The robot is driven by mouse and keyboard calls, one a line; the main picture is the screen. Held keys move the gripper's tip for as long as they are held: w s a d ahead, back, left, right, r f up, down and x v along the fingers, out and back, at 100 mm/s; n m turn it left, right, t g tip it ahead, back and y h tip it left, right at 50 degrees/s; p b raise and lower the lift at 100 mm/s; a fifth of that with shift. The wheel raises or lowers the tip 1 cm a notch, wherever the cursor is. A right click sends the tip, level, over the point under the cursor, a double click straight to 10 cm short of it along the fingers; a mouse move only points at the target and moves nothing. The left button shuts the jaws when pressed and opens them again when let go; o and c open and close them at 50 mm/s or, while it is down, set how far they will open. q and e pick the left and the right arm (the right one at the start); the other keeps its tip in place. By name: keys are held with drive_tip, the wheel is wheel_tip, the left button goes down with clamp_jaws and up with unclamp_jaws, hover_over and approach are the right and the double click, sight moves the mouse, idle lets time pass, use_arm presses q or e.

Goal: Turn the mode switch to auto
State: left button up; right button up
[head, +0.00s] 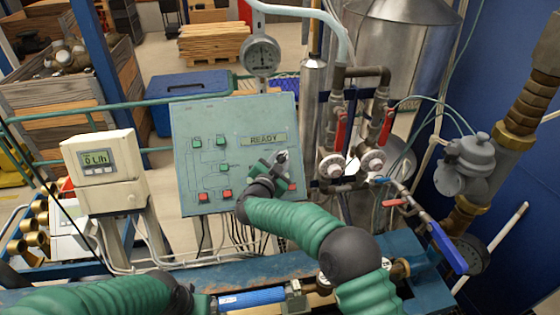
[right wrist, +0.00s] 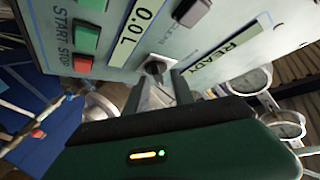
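The mode switch is a small dark knob (right wrist: 155,68) on the light panel in the right wrist view. In the head view, my right gripper (head: 282,160) is at the lower right of the panel (head: 235,120), below the READY display, and largely covers the switch. In the right wrist view, the two fingers of my right gripper (right wrist: 158,90) stand apart on either side of the knob, with small gaps visible. The knob's exact setting is hard to read. My left arm lies along the bottom left edge of the head view; its fingers cannot be made out.
Green and red buttons (head: 225,195) sit on the panel. A cream meter display (head: 103,170) stands to its left, and a round gauge (head: 261,54) rises above it. Pipes and valves with red handles (head: 340,128) crowd the right side. A blue lever (head: 446,246) juts out farther right.

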drive_tip(key=shift+f, duration=0.15)
drive_tip(key=shift+s+a+b, duration=0.15)
drive_tip(key=shift+s+b, duration=0.15)
drive_tip(key=shift+s, duration=0.05)
drive_tip(key=b+v, duration=0.5)
drive_tip(key=v, duration=1.1)
